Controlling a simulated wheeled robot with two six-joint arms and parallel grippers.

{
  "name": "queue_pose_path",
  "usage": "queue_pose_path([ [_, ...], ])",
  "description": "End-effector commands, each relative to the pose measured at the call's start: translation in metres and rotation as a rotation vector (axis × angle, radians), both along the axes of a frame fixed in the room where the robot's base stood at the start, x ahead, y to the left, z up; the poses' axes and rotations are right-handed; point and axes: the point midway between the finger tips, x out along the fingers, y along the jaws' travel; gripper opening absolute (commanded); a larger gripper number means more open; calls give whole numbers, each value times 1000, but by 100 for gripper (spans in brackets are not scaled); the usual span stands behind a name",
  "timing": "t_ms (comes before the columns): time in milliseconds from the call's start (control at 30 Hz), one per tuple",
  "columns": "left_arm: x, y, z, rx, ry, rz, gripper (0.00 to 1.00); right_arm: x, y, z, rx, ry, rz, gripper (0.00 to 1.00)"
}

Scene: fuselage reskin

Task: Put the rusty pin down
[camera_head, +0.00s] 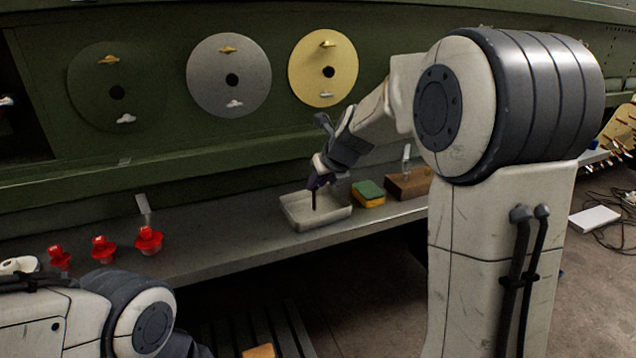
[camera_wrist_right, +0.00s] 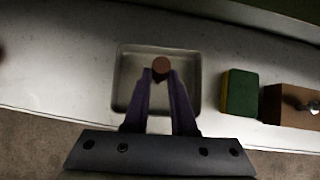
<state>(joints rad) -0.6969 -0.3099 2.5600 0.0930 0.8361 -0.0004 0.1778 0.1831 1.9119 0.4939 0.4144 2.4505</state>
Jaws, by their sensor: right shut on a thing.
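My right gripper (camera_head: 314,184) is above a shallow pale tray (camera_head: 333,216) on the grey bench. It is shut on the rusty pin, which hangs down as a dark upright rod over the tray. In the right wrist view the fingers (camera_wrist_right: 160,85) close on the pin (camera_wrist_right: 161,66), seen end-on as a round brown top over the tray (camera_wrist_right: 124,80). I cannot tell whether the pin's lower end touches the tray floor. My left arm shows at the lower left of the head view; its gripper is not visible.
A green and yellow sponge (camera_head: 368,193) and a brown wooden block (camera_head: 405,186) stand right of the tray. Several red-topped items (camera_head: 149,240) stand at the bench's left. A green panel with three discs (camera_head: 229,75) rises behind. The bench between the red items and tray is clear.

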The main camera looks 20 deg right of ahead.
Motion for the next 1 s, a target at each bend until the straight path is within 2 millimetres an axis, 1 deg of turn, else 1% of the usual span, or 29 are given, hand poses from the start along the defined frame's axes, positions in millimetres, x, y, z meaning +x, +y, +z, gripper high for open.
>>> queue_pose_path([
  [133,0,0,-2,0,0,0,0,0,0,-4,-1,0,1,0],
  [167,0,0,-1,0,0,0,0,0,0,-3,-1,0,1,32],
  [200,0,0,-1,0,0,0,0,0,0,-3,-1,0,1,47],
  [233,0,0,-1,0,0,0,0,0,0,-3,-1,0,1,55],
  [533,0,0,-1,0,0,0,0,0,0,-2,0,0,0,55],
  [633,0,0,1,0,0,0,0,-1,0,4,1,-1,-1,55],
  [767,0,0,5,0,0,0,0,-13,-2,20,0,-5,-2,55],
  [1000,0,0,13,0,0,0,0,-47,-7,61,-2,-5,-2,55],
])
